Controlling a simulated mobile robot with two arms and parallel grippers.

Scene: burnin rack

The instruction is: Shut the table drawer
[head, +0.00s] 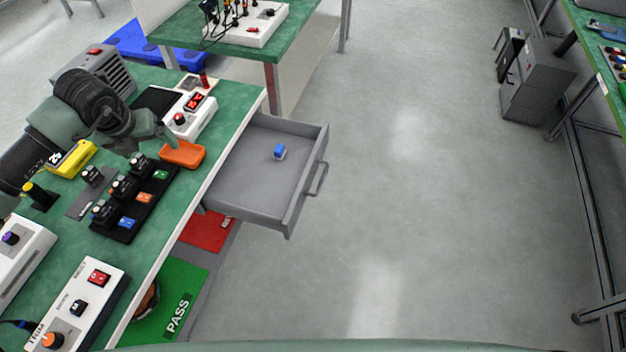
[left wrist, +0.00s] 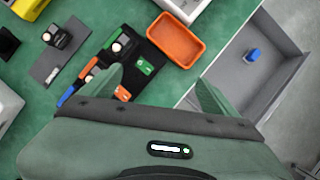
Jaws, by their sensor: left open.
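The table drawer (head: 248,181) is grey and stands pulled out from the right side of the green-topped table (head: 225,112). A handle (head: 319,179) is on its outer front. A small blue object (head: 279,151) lies inside; it also shows in the left wrist view (left wrist: 253,55). The drawer (left wrist: 240,83) is at the right of that view. My left gripper (head: 152,141) is over the table, left of the drawer and apart from it. In the left wrist view its fingers (left wrist: 165,88) are spread, with nothing held between them. My right gripper is not in view.
An orange tray (head: 183,155), a black board with several modules (head: 128,205) and a white device with a red display (head: 190,118) stand on the table near my left gripper. Red (head: 206,233) and green (head: 172,305) areas lie below. The floor right of the drawer is clear.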

